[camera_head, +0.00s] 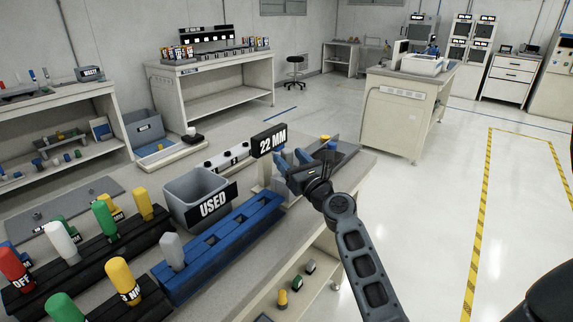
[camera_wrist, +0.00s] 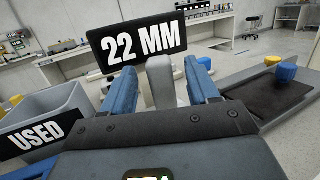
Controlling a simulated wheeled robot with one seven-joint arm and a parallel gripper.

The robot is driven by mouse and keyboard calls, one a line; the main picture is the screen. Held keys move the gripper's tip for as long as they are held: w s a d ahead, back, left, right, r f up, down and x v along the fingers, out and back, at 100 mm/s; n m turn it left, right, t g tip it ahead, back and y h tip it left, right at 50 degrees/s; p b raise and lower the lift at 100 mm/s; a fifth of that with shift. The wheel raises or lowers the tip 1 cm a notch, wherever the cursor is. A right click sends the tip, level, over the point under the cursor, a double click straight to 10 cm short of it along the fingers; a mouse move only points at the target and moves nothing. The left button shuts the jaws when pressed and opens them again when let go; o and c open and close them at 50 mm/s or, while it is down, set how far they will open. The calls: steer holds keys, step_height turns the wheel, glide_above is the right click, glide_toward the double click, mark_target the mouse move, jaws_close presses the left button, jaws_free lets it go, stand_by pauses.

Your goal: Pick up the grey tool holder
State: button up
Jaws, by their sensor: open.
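A grey rounded upright piece (camera_wrist: 161,82) shows in the wrist view between the two blue fingers of my gripper (camera_wrist: 165,85), in front of the 22 MM sign (camera_wrist: 136,40). The fingers are open with a gap on each side of it; I cannot tell how deep it lies between them. In the head view, a grey upright piece (camera_head: 265,175) shows under the sign, just left of my gripper (camera_head: 290,160). Another grey tool holder (camera_head: 172,251) stands in the near end of the blue rack (camera_head: 225,245).
The grey USED bin (camera_head: 197,192) stands left of the sign. A dark tray (camera_head: 340,155) with blue and yellow pieces lies to the right. Black racks (camera_head: 85,262) hold red, white, green and yellow holders at the near left. Open floor lies right of the table.

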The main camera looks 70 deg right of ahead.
steer(key=shift+x, duration=1.2)
jaws_close()
step_height(320, 180, up, 18)
steer(key=p, duration=0.6)
steer(key=shift+p, duration=0.35)
